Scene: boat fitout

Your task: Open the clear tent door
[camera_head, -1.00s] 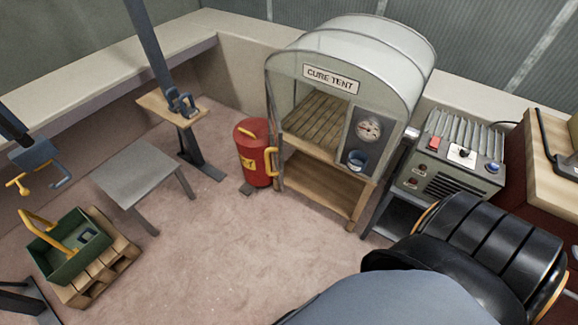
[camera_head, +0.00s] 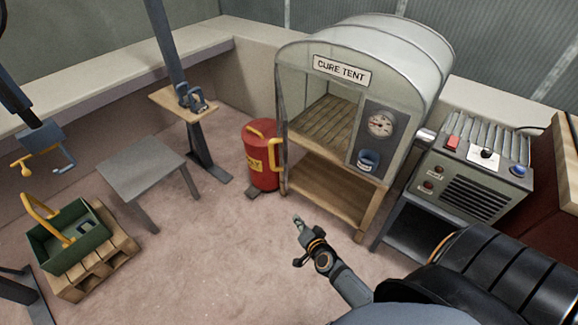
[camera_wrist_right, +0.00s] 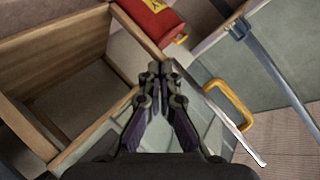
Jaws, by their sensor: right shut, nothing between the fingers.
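The cure tent (camera_head: 425,62) is a rounded clear cabinet on a wooden stand. Its clear door (camera_head: 300,85) covers the front left part and looks shut, with the slatted shelf visible through it. The yellow door handle (camera_head: 275,158) is at the door's lower left edge. It also shows in the right wrist view (camera_wrist_right: 228,103), right of the fingers and apart from them. My right gripper (camera_head: 298,220) is shut and empty, in front of and below the tent. Its closed fingertips also show in the wrist view (camera_wrist_right: 154,72).
A red bin (camera_head: 262,172) stands close left of the handle. A grey control box (camera_head: 470,175) is right of the tent. A grey table (camera_head: 145,170) and a green crate on a pallet (camera_head: 90,270) stand left. Floor before the tent is clear.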

